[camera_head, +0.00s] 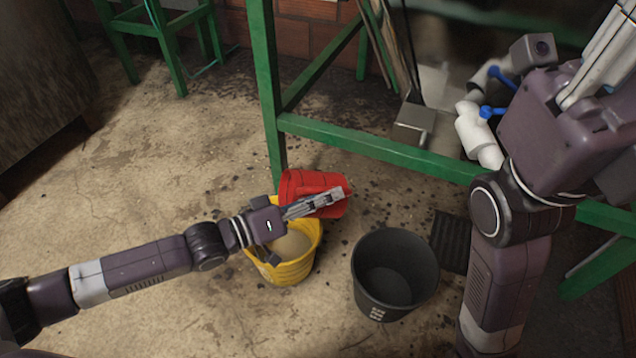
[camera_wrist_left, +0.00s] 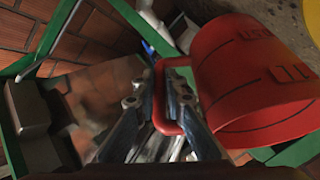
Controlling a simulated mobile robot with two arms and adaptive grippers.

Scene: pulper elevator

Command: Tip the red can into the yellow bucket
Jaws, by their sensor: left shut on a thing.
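The red can (camera_head: 313,184) is tilted on its side above the right rim of the yellow bucket (camera_head: 287,272). My left gripper (camera_head: 330,199) is shut on the can's handle, and the arm reaches in from the left over the bucket. In the left wrist view the red can (camera_wrist_left: 258,85) fills the right side, with its handle (camera_wrist_left: 163,92) between my fingers. Pale tan material (camera_head: 290,246) lies in the yellow bucket. The can's inside is hidden. My right arm rises at the right; its gripper is not clearly seen.
An empty-looking black bucket (camera_head: 393,274) stands right of the yellow one. A green metal frame (camera_head: 370,145) runs behind the can, with white pipes and blue valve handles (camera_head: 491,112) at the right. Concrete floor (camera_head: 150,185) is clear at the left.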

